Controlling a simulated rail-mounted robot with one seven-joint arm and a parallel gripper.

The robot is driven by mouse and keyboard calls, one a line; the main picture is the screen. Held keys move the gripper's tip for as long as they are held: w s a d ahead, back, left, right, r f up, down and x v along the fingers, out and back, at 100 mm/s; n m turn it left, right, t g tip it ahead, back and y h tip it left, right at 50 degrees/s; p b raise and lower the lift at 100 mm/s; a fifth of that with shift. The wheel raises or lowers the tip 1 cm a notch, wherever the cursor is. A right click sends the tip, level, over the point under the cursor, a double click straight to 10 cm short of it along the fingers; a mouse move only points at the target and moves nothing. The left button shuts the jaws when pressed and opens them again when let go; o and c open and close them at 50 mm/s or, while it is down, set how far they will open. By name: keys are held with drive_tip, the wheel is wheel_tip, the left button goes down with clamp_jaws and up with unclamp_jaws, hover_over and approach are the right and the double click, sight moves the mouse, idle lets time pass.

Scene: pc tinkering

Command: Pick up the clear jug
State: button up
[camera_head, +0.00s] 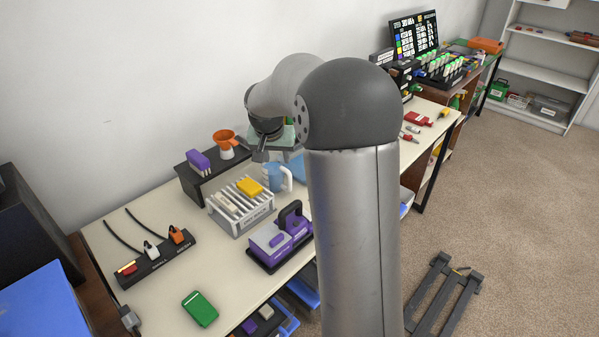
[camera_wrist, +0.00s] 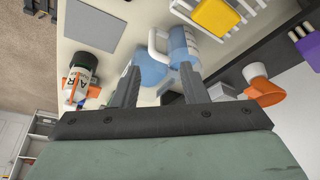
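The clear jug, with a blue tint and a pale handle, stands on the table beside the white slotted rack in the head view (camera_head: 273,178). In the wrist view the jug (camera_wrist: 181,44) is just beyond my fingertips, towards the right finger, with its handle (camera_wrist: 153,42) to its left. My gripper (camera_wrist: 160,70) is open with nothing between its fingers. In the head view my gripper (camera_head: 262,153) is above and behind the jug, and my arm hides part of that area.
A white rack (camera_head: 240,217) with a yellow block (camera_head: 250,187) is close to the jug. An orange funnel (camera_head: 224,137) and purple block (camera_head: 198,160) sit on a dark shelf behind. A purple-black device (camera_head: 279,240) is in front. A black-and-white bottle (camera_wrist: 80,78) shows in the wrist view.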

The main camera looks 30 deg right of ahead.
sight(289, 179)
drive_tip(key=x, duration=0.5)
drive_tip(key=d+p+x, duration=0.1)
drive_tip(key=x, duration=0.5)
drive_tip(key=d+p+x, duration=0.1)
drive_tip(key=x, duration=0.5)
drive_tip(key=shift+w+r, duration=0.15)
drive_tip(key=shift+r, duration=0.05)
drive_tip(key=shift+w+d+f, duration=0.15)
drive_tip(key=shift+f, duration=0.35)
clamp_jaws()
